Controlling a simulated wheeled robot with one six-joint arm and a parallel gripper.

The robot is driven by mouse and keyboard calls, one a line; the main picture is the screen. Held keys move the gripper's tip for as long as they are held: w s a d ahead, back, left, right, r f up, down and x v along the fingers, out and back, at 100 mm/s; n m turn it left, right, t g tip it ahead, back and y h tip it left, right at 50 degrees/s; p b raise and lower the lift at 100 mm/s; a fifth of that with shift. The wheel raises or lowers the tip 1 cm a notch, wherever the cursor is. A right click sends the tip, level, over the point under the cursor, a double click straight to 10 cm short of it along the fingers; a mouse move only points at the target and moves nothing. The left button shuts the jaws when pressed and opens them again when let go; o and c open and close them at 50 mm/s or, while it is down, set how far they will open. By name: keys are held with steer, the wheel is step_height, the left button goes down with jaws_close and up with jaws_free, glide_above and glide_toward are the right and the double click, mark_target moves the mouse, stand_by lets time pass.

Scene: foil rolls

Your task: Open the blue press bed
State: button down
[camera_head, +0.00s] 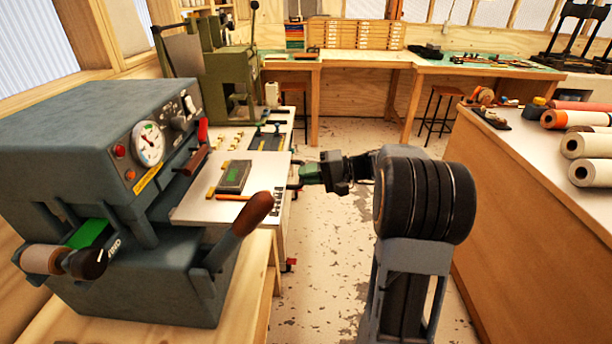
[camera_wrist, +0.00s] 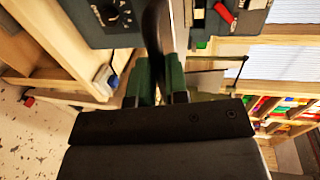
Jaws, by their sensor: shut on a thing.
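The blue-grey press (camera_head: 105,130) stands on a wooden bench at the left, with a round gauge on its front. Its pale flat bed (camera_head: 270,165) sticks out toward the right and carries a small dark block with a green face (camera_head: 234,176). My gripper (camera_head: 302,174) is at the right edge of the bed, its fingers shut on a dark handle (camera_head: 291,182). In the wrist view the dark handle (camera_wrist: 157,28) runs up between the two green fingers of my gripper (camera_wrist: 159,75). The exact contact is partly hidden by the fingers.
A wooden-gripped lever (camera_head: 254,212) rises in front of the bed. A green machine (camera_head: 225,75) stands behind the press. A wooden counter (camera_head: 535,190) with foil rolls (camera_head: 588,145) is at the right.

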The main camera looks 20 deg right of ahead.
steer(key=shift+d+r, duration=0.1)
steer(key=shift+d, duration=0.05)
steer(key=c, duration=1.3)
jaws_free()
steer(key=shift+w, duration=0.1)
steer(key=shift+c, duration=0.2)
steer(key=shift+o, duration=1)
steer(key=v, duration=1.4)
steer(key=shift+b, duration=0.45)
